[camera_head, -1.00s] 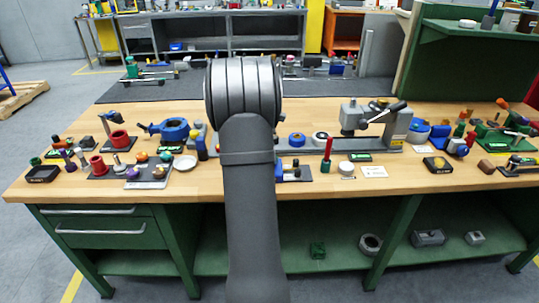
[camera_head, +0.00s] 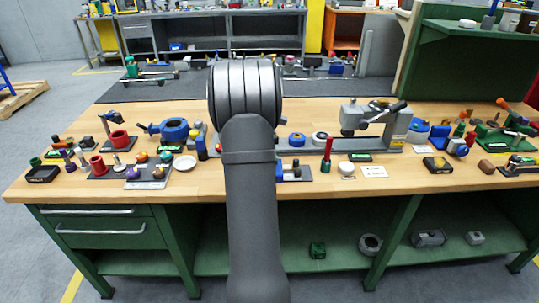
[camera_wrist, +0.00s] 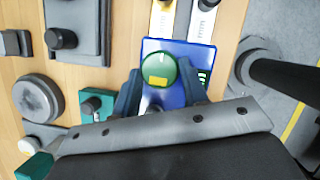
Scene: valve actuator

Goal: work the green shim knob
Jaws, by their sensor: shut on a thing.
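The green shim knob (camera_wrist: 159,70) shows in the wrist view as a round green cap with a yellow mark on its lower edge. It sits on a blue plate (camera_wrist: 195,55). My gripper (camera_wrist: 162,88) has one dark finger on each side of the knob and is shut on it. The lower part of the knob and the finger contact are partly hidden. In the head view my arm covers the knob and the gripper.
In the wrist view, a grey round part (camera_wrist: 37,98) and a teal block (camera_wrist: 96,104) lie left of the gripper. A grey round part (camera_wrist: 255,65) with a dark bar stands to the right. Two labelled strips lie beyond the blue plate.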

